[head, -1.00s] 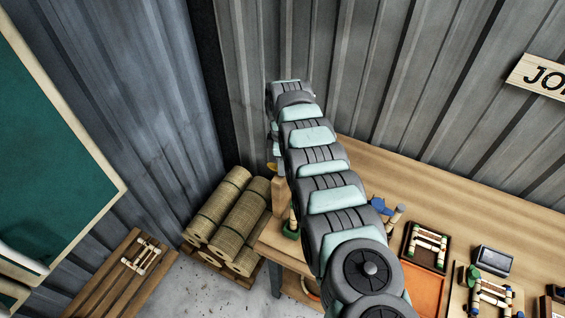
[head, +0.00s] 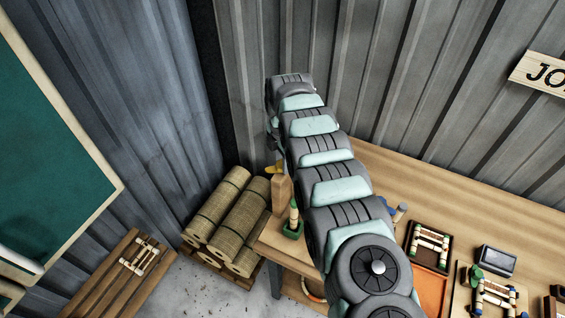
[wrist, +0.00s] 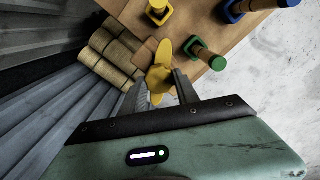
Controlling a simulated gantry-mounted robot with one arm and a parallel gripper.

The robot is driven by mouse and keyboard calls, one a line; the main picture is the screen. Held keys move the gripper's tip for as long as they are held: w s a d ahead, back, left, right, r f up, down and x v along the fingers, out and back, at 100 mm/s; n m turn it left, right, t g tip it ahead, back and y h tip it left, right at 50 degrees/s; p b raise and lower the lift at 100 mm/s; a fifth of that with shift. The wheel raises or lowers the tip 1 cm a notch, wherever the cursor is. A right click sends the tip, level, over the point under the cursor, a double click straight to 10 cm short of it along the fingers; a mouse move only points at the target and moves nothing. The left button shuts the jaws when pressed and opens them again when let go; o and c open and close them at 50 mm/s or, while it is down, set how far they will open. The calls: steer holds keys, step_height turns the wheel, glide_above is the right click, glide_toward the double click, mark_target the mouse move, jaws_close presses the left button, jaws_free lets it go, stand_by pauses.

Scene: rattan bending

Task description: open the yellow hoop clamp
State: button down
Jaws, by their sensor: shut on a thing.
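A yellow winged piece (wrist: 161,74), which looks like the handle of the yellow hoop clamp, is between the fingers of my gripper (wrist: 165,84) in the wrist view. My gripper is shut on it. It sits against a wooden block (wrist: 144,54) at the bench's edge. In the head view the yellow piece (head: 272,169) shows small at the top of the wooden post (head: 281,192), below the end of my arm. My fingers are mostly hidden there. The clamp's hoop cannot be made out.
In the wrist view a green clamp (wrist: 217,62), a blue clamp (wrist: 233,10) and another yellow holder (wrist: 157,10) stand on the bench. Rattan rolls (head: 222,212) stand left of the bench (head: 455,195). A corrugated wall (head: 345,60) is close behind my arm.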

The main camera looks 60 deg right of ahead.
steer(key=n+b, duration=0.2)
steer(key=n, duration=0.4)
steer(key=shift+b, duration=0.3)
steer(key=n+b, duration=0.2)
steer(key=n, duration=0.3)
steer(key=shift+n, duration=0.3)
steer(key=c, duration=0.9)
jaws_free()
step_height(320, 180, up, 11)
steer(key=b, duration=0.2)
